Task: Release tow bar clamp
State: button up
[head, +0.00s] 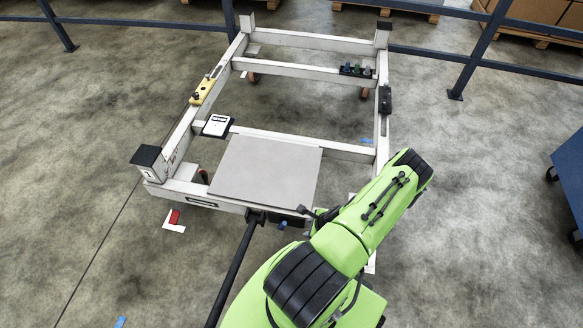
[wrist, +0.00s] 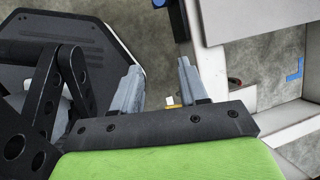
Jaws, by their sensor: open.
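The white trolley frame (head: 290,39) stands on the floor in the head view. A black tow bar (head: 236,268) runs from the middle of its front edge toward the lower left. At its upper end is a dark clamp area (head: 257,216), with a black knobbed lever (head: 306,211) to the right and a small blue part (head: 283,225) below. My arm covers the area beside it. My gripper (wrist: 158,66) shows in the wrist view, open with its grey fingers apart and nothing between the tips. The trolley frame is at right there; I cannot make out the clamp.
A grey plate (head: 265,170) lies on the trolley's front part. A yellow block (head: 203,91) and a white-faced device (head: 217,125) sit along its left side. A blue rail (head: 480,45) crosses behind. A dark blue cart (head: 570,180) stands at right. Floor at left is mostly clear.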

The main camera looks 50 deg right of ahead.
jog(key=w+d+r+n, duration=0.2)
jog(key=r+n, duration=0.1)
jog(key=r, duration=0.2)
jog(key=w+d+r+n, duration=0.1)
jog(key=w+r+n, duration=0.2)
jog(key=r, duration=0.3)
notch_tip(320, 180, up, 11)
jog(key=n+g+p, duration=0.2)
jog(key=n, duration=0.4)
send_over(283, 223)
jog(key=s+d, duration=0.2)
jog(key=d, duration=0.1)
jog(key=shift+w+d+y, duration=0.1)
jog(key=shift+w+y, duration=0.05)
jog(key=shift+y, duration=0.15)
